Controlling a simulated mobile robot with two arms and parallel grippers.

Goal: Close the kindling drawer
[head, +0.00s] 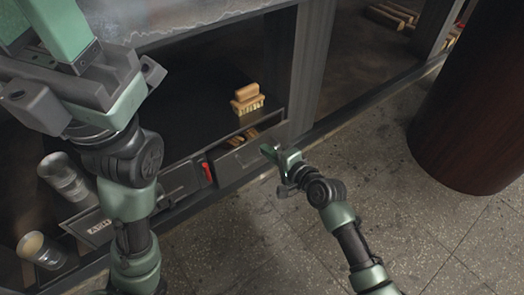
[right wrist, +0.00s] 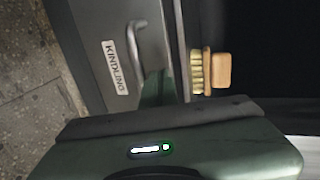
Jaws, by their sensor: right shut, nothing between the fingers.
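The kindling drawer (head: 228,168) is partly open under the grill, with sticks of kindling (head: 243,138) showing inside. In the right wrist view its dark front carries a KINDLING label (right wrist: 115,68) and a metal bar handle (right wrist: 137,48). My right gripper (head: 279,157) is shut and empty by the right end of the drawer front. In the right wrist view its green fingers (right wrist: 158,88) are close to the handle; I cannot tell if they touch. My left gripper (head: 45,25) is high at the upper left, cut by the frame edge, and its jaws are unclear.
A wooden brush (head: 247,98) sits behind the drawer; it also shows in the right wrist view (right wrist: 202,70). A red piece (head: 206,172) is left of the drawer. Two metal cups (head: 40,250) are at lower left. A dark brown round body (head: 470,110) stands right, with open floor between.

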